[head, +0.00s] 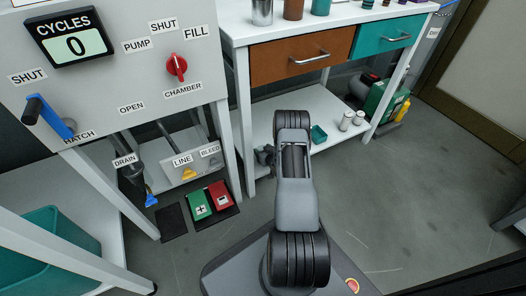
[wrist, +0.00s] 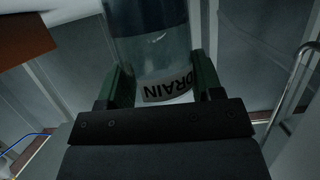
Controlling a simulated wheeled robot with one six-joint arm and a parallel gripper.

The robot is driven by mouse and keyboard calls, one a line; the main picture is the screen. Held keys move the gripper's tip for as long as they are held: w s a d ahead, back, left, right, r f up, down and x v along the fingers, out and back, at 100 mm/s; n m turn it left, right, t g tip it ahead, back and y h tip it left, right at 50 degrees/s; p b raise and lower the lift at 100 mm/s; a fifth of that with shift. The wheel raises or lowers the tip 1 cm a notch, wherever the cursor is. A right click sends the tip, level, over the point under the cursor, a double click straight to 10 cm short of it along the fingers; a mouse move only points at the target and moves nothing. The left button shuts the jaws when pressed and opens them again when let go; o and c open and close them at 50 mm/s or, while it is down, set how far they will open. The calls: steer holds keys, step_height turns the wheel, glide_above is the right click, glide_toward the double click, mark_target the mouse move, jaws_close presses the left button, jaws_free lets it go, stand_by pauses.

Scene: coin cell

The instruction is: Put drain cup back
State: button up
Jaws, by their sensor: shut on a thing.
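The drain cup (wrist: 150,55) is a clear, bluish cylinder with a white band lettered DRAIN, upside down in the wrist view. My gripper (wrist: 163,80) is shut on it, with one dark green finger on each side. The cup's top runs out of the picture, and I cannot tell whether it holds liquid. In the head view my arm hides the cup and most of the gripper. The DRAIN label (head: 125,160) is on the machine at the left, by a dark pipe with a blue end (head: 151,200) under it.
The grey control panel (head: 110,75) stands at the left, with a blue hatch lever (head: 50,118) and red knob (head: 176,67). A drawer bench (head: 300,58) is behind my arm. Floor at the right (head: 420,180) is clear.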

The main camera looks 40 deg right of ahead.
steer(key=o, duration=1)
steer(key=shift+f, duration=0.1)
steer(key=shift+o, duration=0.2)
steer(key=shift+r, duration=0.25)
steer(key=p+v, duration=0.5)
steer(key=v, duration=0.7)
steer(key=shift+p, duration=0.3)
steer(key=shift+f, duration=0.2)
